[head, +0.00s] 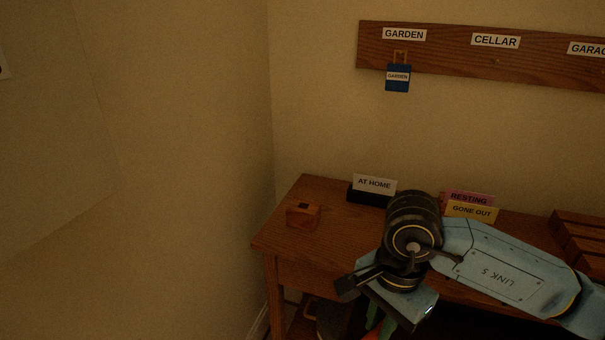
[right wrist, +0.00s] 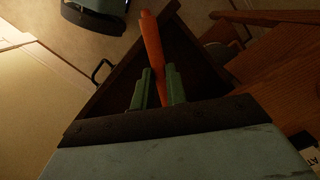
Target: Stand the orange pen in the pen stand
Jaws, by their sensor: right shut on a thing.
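The orange pen (right wrist: 152,45) is held between the two green fingers of my right gripper (right wrist: 159,88), which is shut on it. In the right wrist view the pen sticks out well past the fingertips. In the head view my right gripper (head: 379,322) is at the bottom edge, in front of the desk, and only a bit of orange shows there. The pen stand, a small wooden block (head: 303,216) with a dark square hole on top, stands on the desk's left end, up and left of my right gripper. My left gripper is not in view.
The wooden desk (head: 340,218) has bare room around the block. Behind are an AT HOME sign (head: 374,184), RESTING (head: 468,198) and GONE OUT (head: 471,210) cards, and a slatted wooden rack (head: 580,235) at right. A blue GARDEN tag (head: 397,79) hangs on the wall board (head: 450,48).

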